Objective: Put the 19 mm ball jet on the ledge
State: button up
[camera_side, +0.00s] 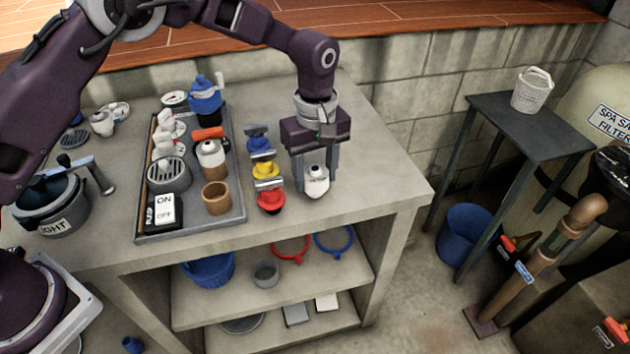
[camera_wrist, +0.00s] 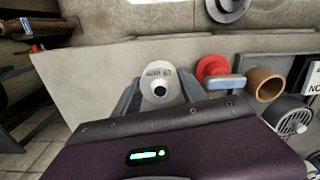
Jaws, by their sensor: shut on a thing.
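My gripper (camera_side: 317,183) is shut on a white ball jet (camera_side: 316,178), with one finger on each side of it. The jet has a rounded body with a dark hole, and its small lettering is too blurred to read for sure. In the wrist view the jet (camera_wrist: 158,88) sits between my fingers (camera_wrist: 157,98). It is upright, low over the concrete bench top (camera_side: 375,195), right of the red valve; I cannot tell whether it touches the surface. Which surface is the ledge is not clear from these views.
Blue, yellow and red (camera_side: 271,201) valves stand in a row close left of my gripper. A grey tray (camera_side: 190,232) farther left holds drain covers, a brown ring (camera_side: 216,197) and other fittings. The bench top to the right is clear. A side table (camera_side: 540,135) carries a white basket (camera_side: 531,92).

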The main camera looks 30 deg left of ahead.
aim_at(315, 173)
jog(key=shift+f, duration=1)
jog(key=shift+f, duration=0.15)
jog(key=o, duration=1.3)
jog(key=shift+o, duration=0.2)
notch_tip(315, 173, up, 12)
jog(key=shift+r, duration=0.2)
